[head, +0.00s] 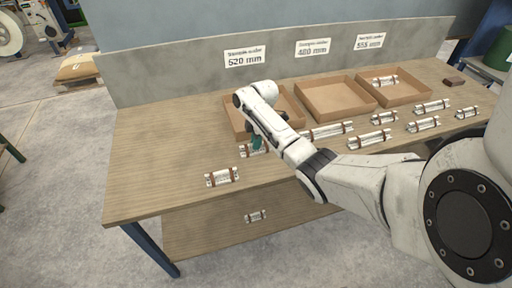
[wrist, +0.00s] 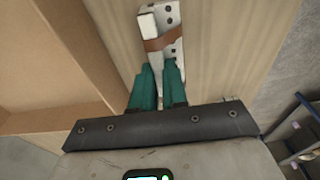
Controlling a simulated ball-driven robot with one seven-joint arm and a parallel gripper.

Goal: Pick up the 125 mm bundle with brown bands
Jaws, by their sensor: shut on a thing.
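My gripper (head: 257,143) is over the table just in front of the left cardboard box. In the wrist view its two green fingers (wrist: 160,88) are close together, shut on a pale bundle (wrist: 172,62) with a brown band. The far end of the bundle sticks out beyond the fingertips, and the fingers hide its near part. In the head view this bundle (head: 246,151) shows partly behind the fingers, at or just above the tabletop; I cannot tell whether it touches. Its length cannot be read.
Another brown-banded bundle (head: 222,178) lies front left, and one (head: 256,216) on the lower shelf. Several bundles lie on the right. Three boxes stand at the back: left (head: 236,122), middle (head: 335,96) and right (head: 408,92), which holds a bundle. The table's left end is clear.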

